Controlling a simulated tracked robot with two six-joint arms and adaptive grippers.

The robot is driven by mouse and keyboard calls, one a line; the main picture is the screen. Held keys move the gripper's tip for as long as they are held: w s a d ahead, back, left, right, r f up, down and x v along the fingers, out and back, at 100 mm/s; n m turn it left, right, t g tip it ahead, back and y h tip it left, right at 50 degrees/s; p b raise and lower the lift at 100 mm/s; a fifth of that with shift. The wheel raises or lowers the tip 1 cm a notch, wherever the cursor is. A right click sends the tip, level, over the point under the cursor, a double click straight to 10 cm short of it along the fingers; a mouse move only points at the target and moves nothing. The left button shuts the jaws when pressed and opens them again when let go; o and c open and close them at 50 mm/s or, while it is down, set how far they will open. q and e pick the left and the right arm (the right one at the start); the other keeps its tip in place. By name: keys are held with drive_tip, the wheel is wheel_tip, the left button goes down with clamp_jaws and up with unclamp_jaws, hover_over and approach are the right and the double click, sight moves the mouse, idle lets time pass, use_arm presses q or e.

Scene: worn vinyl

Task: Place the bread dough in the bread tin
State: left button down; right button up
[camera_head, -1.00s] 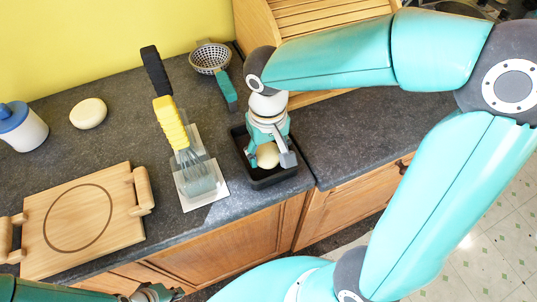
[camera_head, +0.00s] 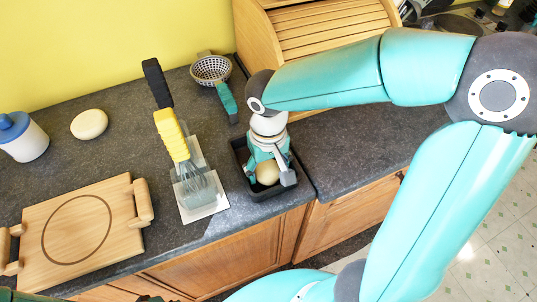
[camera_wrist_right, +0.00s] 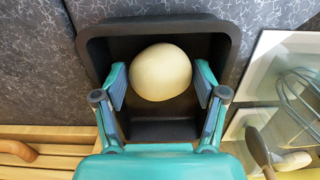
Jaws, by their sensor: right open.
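The bread dough (camera_head: 267,173) is a pale, smooth ball inside the black bread tin (camera_head: 275,190) on the counter. The right wrist view shows the dough (camera_wrist_right: 160,72) within the walls of the tin (camera_wrist_right: 163,130), towards one end. My right gripper (camera_head: 268,167) points down into the tin. Its fingers are open on either side of the dough, and the right wrist view shows small gaps between the fingers and the dough. Only a dark green sliver of my left arm shows at the bottom left edge of the head view; its fingers cannot be made out.
A whisk (camera_head: 190,170) with a yellow and black handle lies on a pale panel left of the tin. A strainer (camera_head: 211,70), a wooden board (camera_head: 85,225), a pale round object (camera_head: 89,124) and a blue-lidded jar (camera_head: 22,137) stand around. A wooden bread box (camera_head: 325,40) is behind.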

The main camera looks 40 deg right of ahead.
sight(268, 170)
wheel_tip(268, 170, up, 12)
drive_tip(key=shift+p, duration=0.35)
drive_tip(key=shift+r, duration=0.1)
idle(0.4)
